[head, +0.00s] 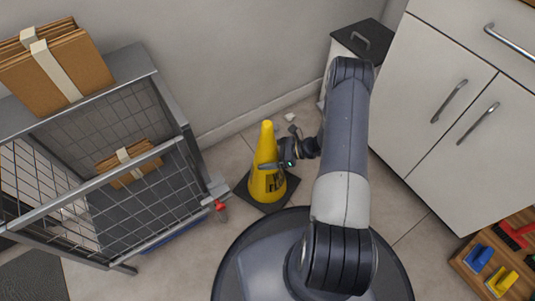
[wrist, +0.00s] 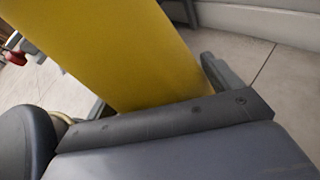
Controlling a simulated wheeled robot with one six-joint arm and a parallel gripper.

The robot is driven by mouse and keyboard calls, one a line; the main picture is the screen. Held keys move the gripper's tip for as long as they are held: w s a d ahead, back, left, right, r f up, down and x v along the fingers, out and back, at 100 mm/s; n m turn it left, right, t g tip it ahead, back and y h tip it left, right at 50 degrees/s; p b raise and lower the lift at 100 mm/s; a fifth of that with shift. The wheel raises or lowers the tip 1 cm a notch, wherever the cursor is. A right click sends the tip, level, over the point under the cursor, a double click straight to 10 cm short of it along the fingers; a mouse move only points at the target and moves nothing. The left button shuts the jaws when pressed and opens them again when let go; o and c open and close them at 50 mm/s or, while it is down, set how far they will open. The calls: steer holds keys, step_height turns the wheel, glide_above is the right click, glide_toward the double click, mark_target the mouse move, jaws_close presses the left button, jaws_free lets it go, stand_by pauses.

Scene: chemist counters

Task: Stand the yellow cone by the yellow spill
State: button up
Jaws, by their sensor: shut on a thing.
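The yellow cone (head: 266,150) stands upright on its dark square base in the middle of the head view, on the tiled floor. My gripper (head: 277,164) is shut on the cone's side, about halfway up. In the wrist view the cone's yellow wall (wrist: 125,50) fills the upper middle, between the fingers of my gripper (wrist: 150,95). I cannot tell whether the base touches the floor or hangs just above it. No yellow spill shows in either view.
A wire-mesh cage trolley (head: 110,180) with cardboard boxes (head: 90,62) stands close on the left. White cabinets (head: 450,90) are on the right, with a dark-lidded bin (head: 345,50) beside them. Small pale scraps (head: 289,117) lie behind the cone. A wooden tray (head: 470,268) of brushes is lower right.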

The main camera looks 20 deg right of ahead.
steer(key=o, duration=1.9)
steer(key=shift+f, duration=0.1)
steer(key=p+v, duration=0.3)
steer(key=v, duration=0.9)
steer(key=shift+p, duration=0.4)
